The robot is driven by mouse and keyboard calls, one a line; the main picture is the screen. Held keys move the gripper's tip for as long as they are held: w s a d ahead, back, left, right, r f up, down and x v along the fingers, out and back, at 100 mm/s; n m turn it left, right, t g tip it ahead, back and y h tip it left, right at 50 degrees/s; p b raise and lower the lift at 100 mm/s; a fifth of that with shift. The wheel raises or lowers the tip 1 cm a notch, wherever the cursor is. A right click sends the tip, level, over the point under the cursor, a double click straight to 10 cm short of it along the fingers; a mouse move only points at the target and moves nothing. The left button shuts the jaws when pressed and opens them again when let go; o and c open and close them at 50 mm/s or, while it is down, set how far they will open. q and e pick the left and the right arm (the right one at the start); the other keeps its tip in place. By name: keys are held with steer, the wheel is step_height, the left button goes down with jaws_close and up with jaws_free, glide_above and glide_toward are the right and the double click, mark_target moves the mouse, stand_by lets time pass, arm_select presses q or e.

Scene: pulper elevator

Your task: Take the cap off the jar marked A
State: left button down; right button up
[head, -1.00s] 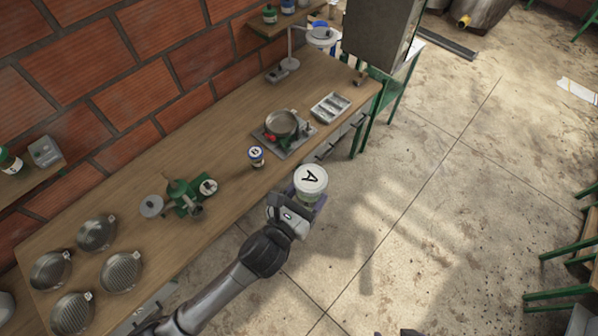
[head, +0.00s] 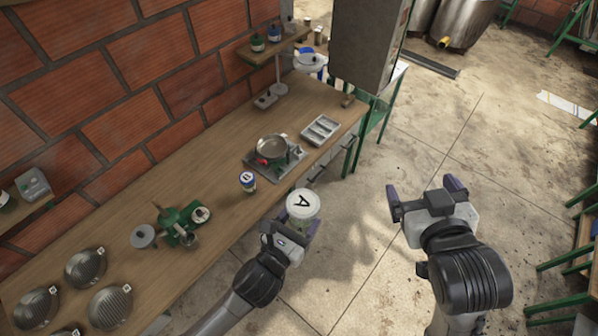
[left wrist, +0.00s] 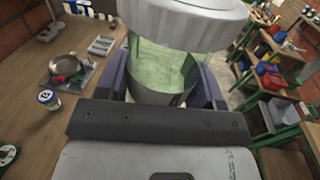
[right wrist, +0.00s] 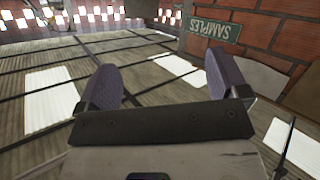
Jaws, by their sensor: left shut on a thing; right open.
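The jar marked A (head: 300,222) is upright in my left gripper (head: 294,232), held in the air just off the workbench's front edge. Its white cap (head: 303,203) with a black A sits on top. In the left wrist view the fingers press on both sides of the greenish jar body (left wrist: 160,65), below the ribbed cap (left wrist: 185,18). My right gripper (head: 427,190) is open and empty, in the air over the floor to the right of the jar. The right wrist view shows its two fingers (right wrist: 163,88) apart with nothing between them.
A grey cabinet (head: 368,50) hangs behind. The floor between the grippers is clear.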

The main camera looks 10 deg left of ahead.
steer(key=a+r+n+t+y, duration=0.1)
steer(key=a+r+n+y, duration=0.65)
steer(key=a+r, duration=1.1)
steer(key=m+g+h, duration=0.3)
steer(key=g+h, duration=0.7)
steer(key=g, duration=0.5)
glide_above(299, 202)
step_height(299, 202, down, 19)
steer(key=shift+w+f, duration=0.1)
steer(key=shift+m, duration=0.55)
steer(key=shift+f+m, duration=0.3)
steer(key=shift+f, duration=3.7)
